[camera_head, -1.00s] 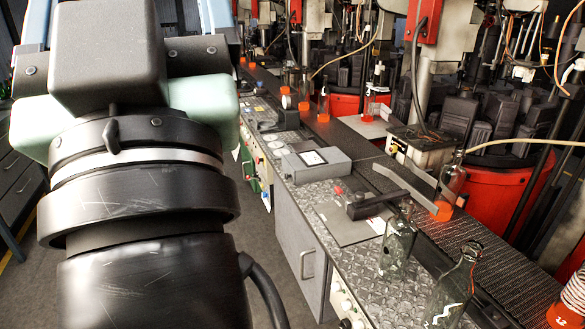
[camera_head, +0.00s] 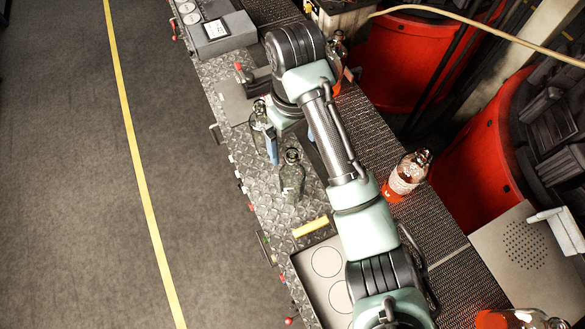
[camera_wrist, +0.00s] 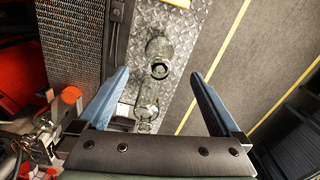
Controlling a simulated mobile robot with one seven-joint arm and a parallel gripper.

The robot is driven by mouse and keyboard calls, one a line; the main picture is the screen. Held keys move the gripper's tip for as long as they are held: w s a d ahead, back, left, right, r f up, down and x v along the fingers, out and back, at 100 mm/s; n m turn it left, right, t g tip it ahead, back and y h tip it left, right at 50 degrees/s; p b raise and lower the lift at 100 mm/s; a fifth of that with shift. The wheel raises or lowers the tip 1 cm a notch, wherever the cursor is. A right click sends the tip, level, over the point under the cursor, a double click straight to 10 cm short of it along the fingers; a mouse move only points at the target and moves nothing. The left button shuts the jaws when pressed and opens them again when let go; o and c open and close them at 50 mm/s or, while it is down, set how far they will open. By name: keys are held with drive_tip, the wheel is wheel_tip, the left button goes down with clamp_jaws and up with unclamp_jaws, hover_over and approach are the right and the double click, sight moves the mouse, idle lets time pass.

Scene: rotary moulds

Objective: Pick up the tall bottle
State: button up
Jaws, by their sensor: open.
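Two clear glass bottles stand on the diamond-plate worktop; I cannot tell for certain which is taller. One bottle (camera_head: 260,132) is beside my gripper (camera_head: 272,147), partly behind a blue finger. The other bottle (camera_head: 292,180) stands a little lower in the head view, just below the gripper. In the wrist view my gripper (camera_wrist: 160,76) is open and empty, its two blue fingers spread wide. One bottle (camera_wrist: 158,50) shows beyond the fingertips, its mouth facing the camera. The other bottle (camera_wrist: 147,106) shows between the fingers, close to the palm. No finger visibly touches glass.
A bottle with an orange base (camera_head: 402,179) stands on the dark mesh strip to the right. A grey box (camera_head: 221,32) sits at the upper left of the worktop. A yellow bar (camera_head: 310,227) and a panel with circles lie below the bottles. Floor lies left.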

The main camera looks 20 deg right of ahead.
sight(292, 156)
wheel_tip(292, 156, down, 6)
drive_tip(key=b, duration=0.4)
drive_tip(key=shift+a+b, duration=0.15)
drive_tip(key=shift+b, duration=0.15)
drive_tip(key=f+b, duration=0.4)
drive_tip(key=f, duration=0.1)
drive_tip(key=shift+w, duration=0.3)
drive_tip(key=shift+f+p, duration=0.3)
drive_tip(key=shift+p, duration=0.05)
drive_tip(key=shift+f, duration=0.55)
drive_tip(key=shift+r, duration=0.1)
clamp_jaws()
